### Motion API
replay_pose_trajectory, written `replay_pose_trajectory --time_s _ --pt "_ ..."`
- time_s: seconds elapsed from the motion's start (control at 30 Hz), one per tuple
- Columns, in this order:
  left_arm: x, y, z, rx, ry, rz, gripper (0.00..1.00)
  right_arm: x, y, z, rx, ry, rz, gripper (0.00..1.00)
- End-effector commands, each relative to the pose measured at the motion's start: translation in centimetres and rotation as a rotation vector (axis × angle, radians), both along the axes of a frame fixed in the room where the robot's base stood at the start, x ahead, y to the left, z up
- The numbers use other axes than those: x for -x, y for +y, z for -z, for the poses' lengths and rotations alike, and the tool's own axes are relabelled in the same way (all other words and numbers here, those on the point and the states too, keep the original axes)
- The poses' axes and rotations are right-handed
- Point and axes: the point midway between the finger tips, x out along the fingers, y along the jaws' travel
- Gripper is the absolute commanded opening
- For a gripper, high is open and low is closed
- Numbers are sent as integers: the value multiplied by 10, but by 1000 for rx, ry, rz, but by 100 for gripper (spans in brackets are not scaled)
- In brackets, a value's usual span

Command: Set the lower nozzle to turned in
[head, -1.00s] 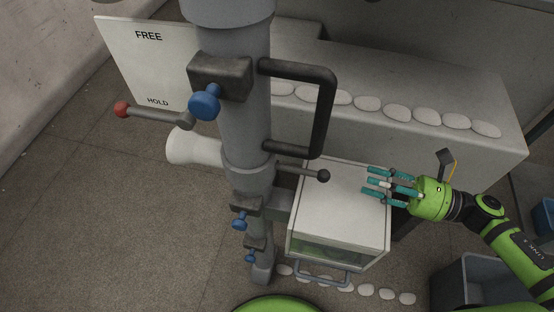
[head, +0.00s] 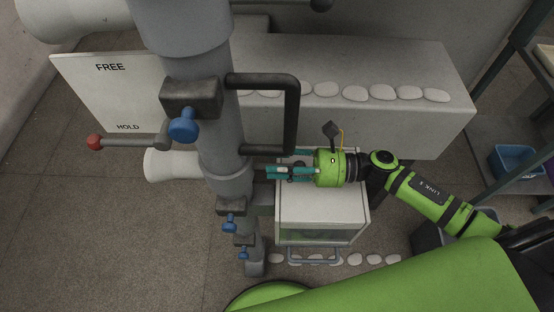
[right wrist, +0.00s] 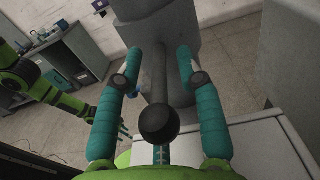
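The lower nozzle appears to be the white tube (head: 172,165) sticking out to the left of the grey column (head: 222,150). A lever with a dark ball knob (right wrist: 158,125) stands out from the column in the right wrist view. In the head view my right gripper (head: 268,172) hides this lever. The right gripper is open, with teal fingers on both sides of the lever and visible gaps to it. The knob sits near the palm, between the fingers (right wrist: 155,75). My left gripper does not show in the head view.
A black bar handle (head: 293,115) is on the column just above the right gripper. A white-topped box (head: 318,205) stands below the gripper. A sign plate (head: 100,90), a red-knobbed lever (head: 95,142) and blue knobs (head: 183,125) are on the left.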

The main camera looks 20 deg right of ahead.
Motion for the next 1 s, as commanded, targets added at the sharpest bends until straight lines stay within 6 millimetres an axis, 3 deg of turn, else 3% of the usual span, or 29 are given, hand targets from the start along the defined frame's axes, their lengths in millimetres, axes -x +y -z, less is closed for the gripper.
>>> replay_pose_trajectory --time_s 0.33,0.37,0.43,0.47,1.0 --pt "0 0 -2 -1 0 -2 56 -1 5 0 1 -1 -1 37" --pt "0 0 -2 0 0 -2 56 -1 5 0 1 -1 -1 33" --pt "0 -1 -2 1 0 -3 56 -1 5 0 0 -1 -1 5" --pt "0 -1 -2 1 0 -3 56 -1 5 0 0 -1 -1 0" --pt "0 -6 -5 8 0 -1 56 5 14 0 -2 4 59 0"
